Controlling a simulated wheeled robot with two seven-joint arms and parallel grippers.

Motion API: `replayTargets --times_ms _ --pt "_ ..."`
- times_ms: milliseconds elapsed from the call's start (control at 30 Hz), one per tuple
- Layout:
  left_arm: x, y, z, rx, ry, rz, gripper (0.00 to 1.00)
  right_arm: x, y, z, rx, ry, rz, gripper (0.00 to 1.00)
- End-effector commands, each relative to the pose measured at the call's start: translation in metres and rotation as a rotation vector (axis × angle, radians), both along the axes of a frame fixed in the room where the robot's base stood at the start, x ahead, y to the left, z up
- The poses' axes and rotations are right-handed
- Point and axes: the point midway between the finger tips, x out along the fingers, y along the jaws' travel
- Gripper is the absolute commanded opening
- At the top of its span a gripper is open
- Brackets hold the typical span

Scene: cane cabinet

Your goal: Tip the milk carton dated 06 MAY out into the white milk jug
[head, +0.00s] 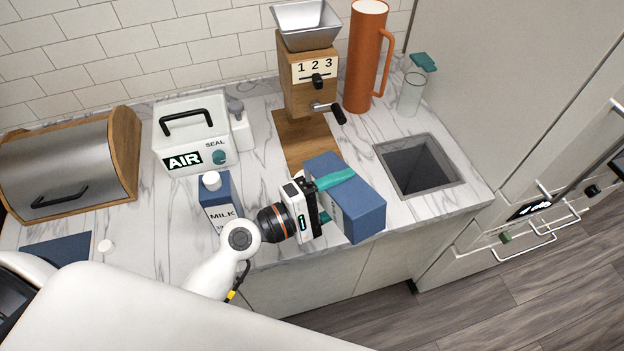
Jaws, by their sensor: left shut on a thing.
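My left gripper (332,197) is shut on a blue carton (361,214) and holds it tilted above the counter's front edge, left of the square opening. No date shows on this carton. A second blue carton (221,202) with a white cap and the word MILK stands upright on the counter, left of my gripper. My wrist partly covers its lower front, and its date is too small or hidden to read. I cannot make out a white milk jug. My right gripper is not in view.
A white AIR SEAL box (190,135), a steel-fronted bread bin (70,165), a wooden grinder (306,85), an orange pitcher (363,60) and a clear glass vessel (411,95) stand behind. A square opening (418,166) is at right. A white disc (106,246) lies beside a blue mat (57,251).

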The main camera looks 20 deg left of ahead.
Motion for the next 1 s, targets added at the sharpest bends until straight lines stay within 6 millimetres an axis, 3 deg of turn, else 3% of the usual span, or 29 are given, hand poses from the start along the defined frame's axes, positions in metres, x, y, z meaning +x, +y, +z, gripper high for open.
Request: replayTargets --times_ms 1000 --pt "0.005 0.005 0.015 -0.099 0.095 0.000 0.27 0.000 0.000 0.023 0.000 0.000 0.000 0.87"
